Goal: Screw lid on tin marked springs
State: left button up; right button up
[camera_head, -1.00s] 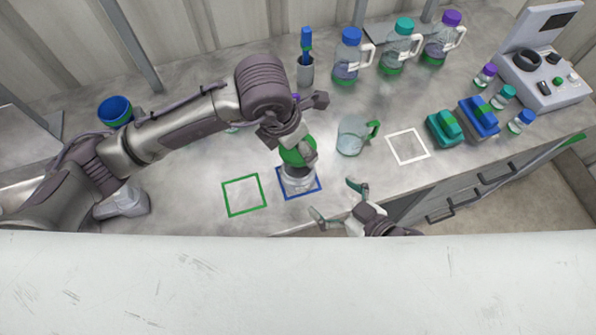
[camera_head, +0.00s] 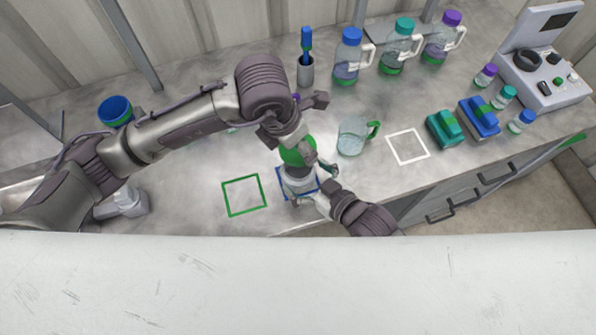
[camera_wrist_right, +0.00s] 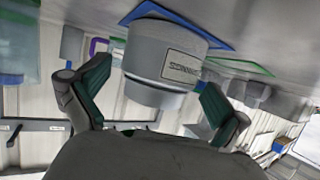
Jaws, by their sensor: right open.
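A pale grey tin (camera_head: 297,184) stands on the counter in the blue square outline (camera_head: 284,191). The right wrist view shows the tin (camera_wrist_right: 160,50) upside down, its label reading SPRINGS. My right gripper (camera_head: 321,187) is open at the tin's right side; in its wrist view the green-padded fingers (camera_wrist_right: 156,82) stand on either side of the tin, with gaps showing. The left fingers are partly hidden, and contact between lid and tin cannot be told.
A glass jug (camera_head: 352,136) stands to the right of the tin. Green (camera_head: 244,195) and white (camera_head: 408,147) outlined squares are empty. Handled bottles (camera_head: 398,48), small boxes (camera_head: 478,118) and a console (camera_head: 545,65) stand farther back and right. A blue bin (camera_head: 115,111) is at left.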

aim_at(298, 172)
jog(key=shift+x, duration=1.4)
jog(key=c, duration=1.6)
pick_arm(q)
jog(key=shift+f, duration=2.45)
jog(key=shift+f, duration=0.1)
jog(key=shift+x, duration=0.8)
jog(key=shift+s+a+f, duration=0.1)
jog(key=shift+s+f, duration=0.05)
jog(key=shift+f, duration=0.45)
